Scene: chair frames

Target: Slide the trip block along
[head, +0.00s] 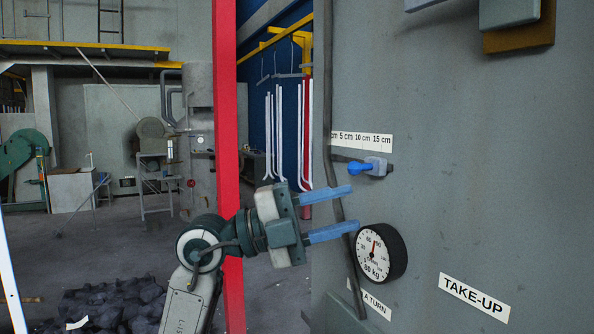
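A small pale block with a bright blue knob (375,167), which looks like the trip block, sits on a short dark bar on the grey panel. It is just under a scale label (362,139) marked 5, 10 and 15 cm. My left gripper (354,208) is open, with two blue fingers pointing right. Nothing shows between the fingers. In the picture its upper fingertip is a little below and left of the knob, apart from it. I cannot tell the depth between them. My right gripper is not in view.
A round kg dial (381,253) sticks out of the panel just below the fingertips. A dark cable (327,110) runs down the panel's left edge. A red post (226,110) stands behind my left arm. A TAKE-UP label (474,296) is at lower right.

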